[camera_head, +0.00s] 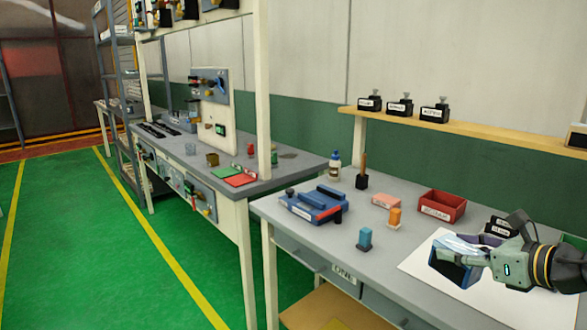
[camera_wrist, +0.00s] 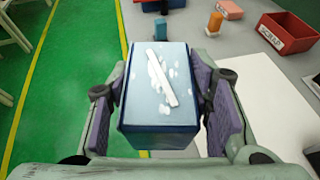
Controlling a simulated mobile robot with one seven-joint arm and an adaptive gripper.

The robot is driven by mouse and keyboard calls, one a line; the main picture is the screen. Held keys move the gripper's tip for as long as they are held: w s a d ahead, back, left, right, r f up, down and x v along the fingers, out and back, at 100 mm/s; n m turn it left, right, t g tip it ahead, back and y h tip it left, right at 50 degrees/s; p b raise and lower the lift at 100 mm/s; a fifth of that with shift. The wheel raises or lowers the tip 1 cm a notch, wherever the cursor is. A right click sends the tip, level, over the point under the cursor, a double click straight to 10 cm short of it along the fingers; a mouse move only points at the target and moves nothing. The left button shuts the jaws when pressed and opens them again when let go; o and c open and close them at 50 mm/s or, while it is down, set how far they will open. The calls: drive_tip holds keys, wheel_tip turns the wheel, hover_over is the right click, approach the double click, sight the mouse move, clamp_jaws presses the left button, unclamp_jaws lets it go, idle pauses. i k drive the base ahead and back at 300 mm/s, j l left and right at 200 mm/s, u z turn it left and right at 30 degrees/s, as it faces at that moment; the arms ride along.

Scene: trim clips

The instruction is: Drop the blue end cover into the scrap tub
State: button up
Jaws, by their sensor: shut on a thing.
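My gripper (camera_head: 462,262) is above the right part of the bench, shut on a blue box-shaped piece (camera_wrist: 160,95). The piece has a pale blue top with white patches and a white strip, and darker blue sides; it sits between both finger pads. A smaller blue upright piece (camera_head: 365,239) stands on the bench to the left, apart from my gripper; it also shows in the wrist view (camera_wrist: 161,29). I cannot tell for certain which is the end cover. The red scrap tub (camera_head: 441,205) stands behind my gripper; its SCRAP label shows in the wrist view (camera_wrist: 285,36).
An orange upright piece (camera_head: 395,218) and a pink block (camera_head: 386,201) stand left of the tub. A blue fixture (camera_head: 313,206), a bottle (camera_head: 334,166) and a dark wood-handled tool (camera_head: 362,178) are farther left. A white sheet (camera_head: 420,262) lies below my gripper.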

sight(441, 212)
drive_tip(key=i+l, duration=0.35)
drive_tip(key=i, duration=0.15)
drive_tip(key=i+l, duration=0.35)
drive_tip(key=i, duration=0.15)
drive_tip(key=i+l, duration=0.35)
drive_tip(key=i, duration=0.15)
